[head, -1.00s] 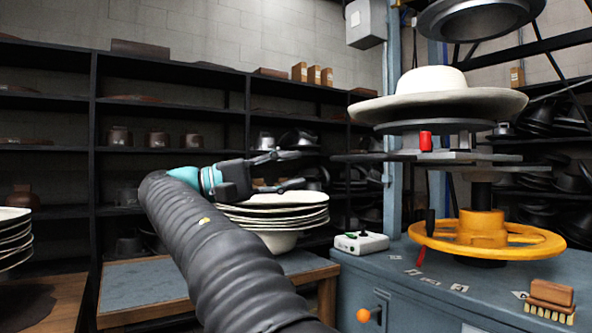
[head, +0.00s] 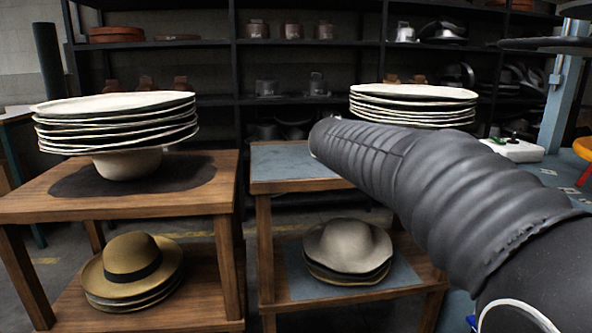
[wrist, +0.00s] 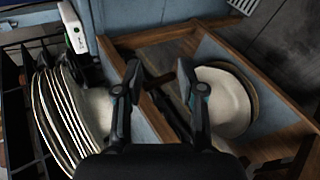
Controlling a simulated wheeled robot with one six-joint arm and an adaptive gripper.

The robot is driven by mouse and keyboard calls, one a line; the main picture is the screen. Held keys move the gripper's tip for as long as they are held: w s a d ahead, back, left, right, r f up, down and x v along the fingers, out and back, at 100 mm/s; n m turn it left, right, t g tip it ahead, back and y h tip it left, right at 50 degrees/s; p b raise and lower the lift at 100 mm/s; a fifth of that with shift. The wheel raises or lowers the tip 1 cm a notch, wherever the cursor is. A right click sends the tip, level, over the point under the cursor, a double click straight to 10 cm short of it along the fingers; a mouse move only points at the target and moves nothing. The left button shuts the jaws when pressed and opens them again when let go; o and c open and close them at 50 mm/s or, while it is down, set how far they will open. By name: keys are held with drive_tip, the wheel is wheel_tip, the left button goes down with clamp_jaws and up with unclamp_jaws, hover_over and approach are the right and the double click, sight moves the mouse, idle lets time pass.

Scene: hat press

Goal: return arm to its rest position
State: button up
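My arm, in its dark ribbed sleeve, reaches in from the right of the head view and ends above the blue-topped table (head: 285,165). My gripper is hidden there. In the wrist view my gripper (wrist: 158,76) is open, its two dark fingers apart with nothing between them. A stack of white hats (wrist: 55,125) lies left of the fingers. A pale hat (wrist: 228,100) on a lower shelf lies to their right. Both show in the head view as the upper stack (head: 413,92) and the lower pile (head: 345,245).
A wooden table (head: 30,205) at left bears another stack of white hats (head: 115,108), with brown hats (head: 130,265) below. A white control box (head: 514,149) stands at right, beside part of the yellow wheel (head: 583,148). Dark shelves line the back. A gap separates the two tables.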

drive_tip(key=s+a+f+m+y, duration=0.1)
drive_tip(key=s+a+f+y, duration=0.15)
drive_tip(key=s+f, duration=0.2)
drive_tip(key=s+a+f+m+y+p, duration=0.1)
drive_tip(key=s+a+f+y, duration=0.1)
drive_tip(key=s+f+y, duration=0.3)
drive_tip(key=s+a+f+m+y, duration=0.1)
drive_tip(key=s+a+f, duration=0.1)
drive_tip(key=s+f, duration=0.35)
drive_tip(key=s+m+t+y+p, duration=0.1)
drive_tip(key=s+m, duration=0.1)
drive_tip(key=s, duration=1)
drive_tip(key=shift+a+r, duration=0.25)
drive_tip(key=shift+r, duration=0.1)
drive_tip(key=shift+y, duration=0.25)
